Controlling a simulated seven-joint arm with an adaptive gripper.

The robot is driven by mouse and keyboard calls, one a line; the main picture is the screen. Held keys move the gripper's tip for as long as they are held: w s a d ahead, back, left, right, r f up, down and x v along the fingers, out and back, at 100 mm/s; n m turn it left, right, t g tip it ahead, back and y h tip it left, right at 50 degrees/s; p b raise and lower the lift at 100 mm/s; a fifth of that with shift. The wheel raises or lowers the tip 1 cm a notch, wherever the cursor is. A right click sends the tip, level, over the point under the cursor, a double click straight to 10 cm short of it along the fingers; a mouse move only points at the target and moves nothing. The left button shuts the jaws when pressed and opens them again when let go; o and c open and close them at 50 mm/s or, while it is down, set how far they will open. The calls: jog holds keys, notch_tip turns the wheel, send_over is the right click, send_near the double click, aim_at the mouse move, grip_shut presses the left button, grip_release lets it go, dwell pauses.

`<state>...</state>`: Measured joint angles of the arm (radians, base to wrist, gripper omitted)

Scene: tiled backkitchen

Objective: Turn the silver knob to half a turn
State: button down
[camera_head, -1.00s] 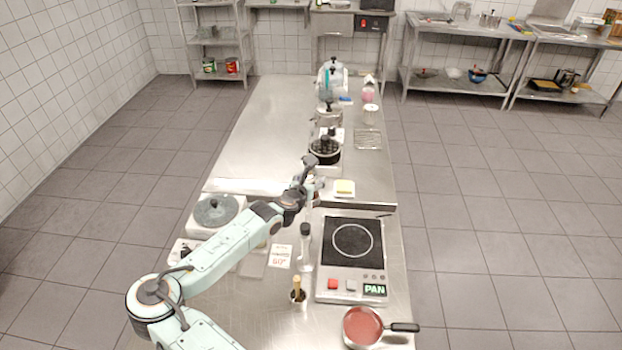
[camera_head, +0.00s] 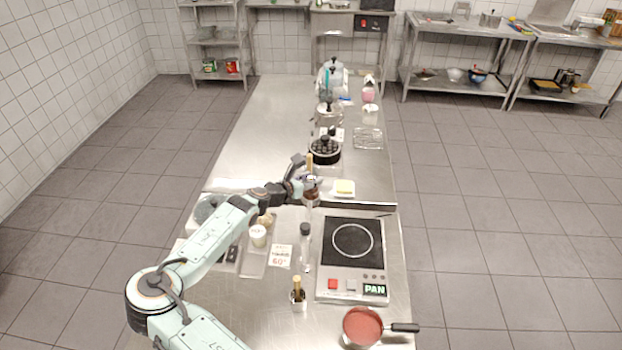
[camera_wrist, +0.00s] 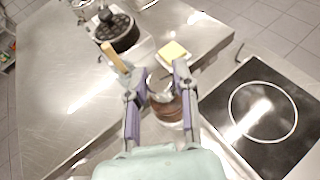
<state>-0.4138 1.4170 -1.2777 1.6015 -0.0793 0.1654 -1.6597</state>
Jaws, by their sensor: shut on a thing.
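My gripper (camera_wrist: 160,82) is shut on the silver knob (camera_wrist: 158,84) at the top of a brown, round-bodied vessel, which looks like a mill or jar (camera_wrist: 168,108). Purple-grey fingers stand on either side of the knob and partly hide it. In the head view my gripper (camera_head: 308,186) is over the middle of the steel counter, with the brown vessel (camera_head: 312,194) just under it, upright. A pale wooden stick or handle (camera_wrist: 115,57) rises beside the left finger; I cannot tell whether it belongs to the vessel.
A black induction hob (camera_head: 352,243) is at right, a pan of red sauce (camera_head: 362,326) in front. A butter dish (camera_head: 343,188) stands close behind. A black round waffle-like iron (camera_head: 325,150) is farther back. A dark-capped bottle (camera_head: 305,230) stands in front; counter (camera_head: 265,130) is clear at back left.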

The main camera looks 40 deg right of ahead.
aim_at(311, 178)
jog(key=m+g, duration=0.4)
jog(key=g, duration=0.1)
jog(key=shift+w+m, duration=0.1)
jog(key=shift+m, duration=0.2)
jog(key=shift+m+g+y, duration=0.3)
jog(key=shift+m+g, duration=1.1)
jog(key=shift+g, duration=0.3)
jog(key=shift+m+g, duration=0.4)
jog(key=c, duration=0.8)
grip_release()
jog(key=shift+c, duration=0.2)
notch_tip(311, 178, up, 10)
